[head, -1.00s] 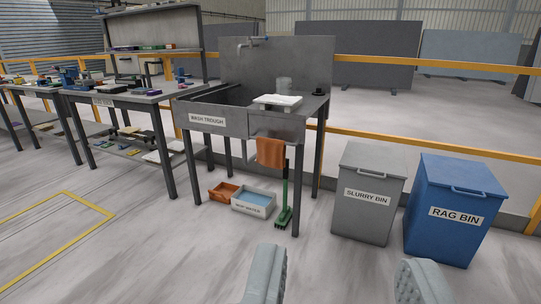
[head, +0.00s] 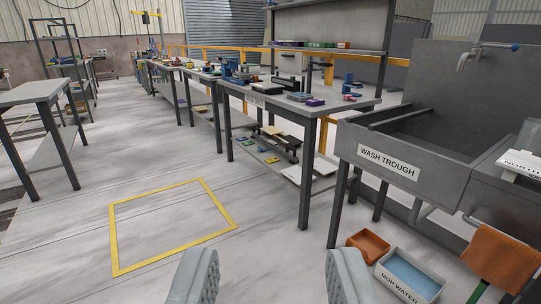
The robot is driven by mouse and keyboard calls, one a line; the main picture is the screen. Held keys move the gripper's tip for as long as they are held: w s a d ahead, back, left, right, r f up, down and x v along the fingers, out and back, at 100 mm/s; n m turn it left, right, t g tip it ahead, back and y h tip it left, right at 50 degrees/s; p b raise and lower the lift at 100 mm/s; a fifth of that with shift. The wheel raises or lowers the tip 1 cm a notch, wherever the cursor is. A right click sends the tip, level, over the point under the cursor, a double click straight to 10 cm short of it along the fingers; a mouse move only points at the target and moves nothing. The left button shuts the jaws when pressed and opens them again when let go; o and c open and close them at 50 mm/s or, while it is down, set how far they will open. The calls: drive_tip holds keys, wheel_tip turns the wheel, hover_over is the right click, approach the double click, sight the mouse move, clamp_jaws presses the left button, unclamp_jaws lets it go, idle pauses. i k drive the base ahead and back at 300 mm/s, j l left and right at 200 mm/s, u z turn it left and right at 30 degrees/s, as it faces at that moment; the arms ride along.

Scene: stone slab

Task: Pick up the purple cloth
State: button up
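My gripper (head: 270,268) shows at the bottom of the head view, its two grey fingers wide apart with only bare floor between them. It is open and empty. A small flat purple item (head: 315,102) lies at the front right of the workbench top (head: 345,106). It is too small to tell whether it is cloth. The bench stands ahead of my gripper, well out of its reach. No other clear purple cloth shows.
The wash trough (head: 388,163) stands at the right, with an orange cloth (head: 498,262) hanging from it. An orange tub (head: 368,244) and a mop water tub (head: 410,275) sit below. The floor inside the yellow marking (head: 112,240) is clear.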

sight(316, 103)
drive_tip(key=i+u, duration=0.15)
drive_tip(key=i, duration=1.75)
drive_tip(key=i+j+z, duration=0.25)
drive_tip(key=i+z, duration=0.25)
drive_tip(key=i, duration=0.15)
drive_tip(key=i+j+z, duration=0.95)
drive_tip(key=i+j, duration=0.15)
drive_tip(key=j, duration=0.2)
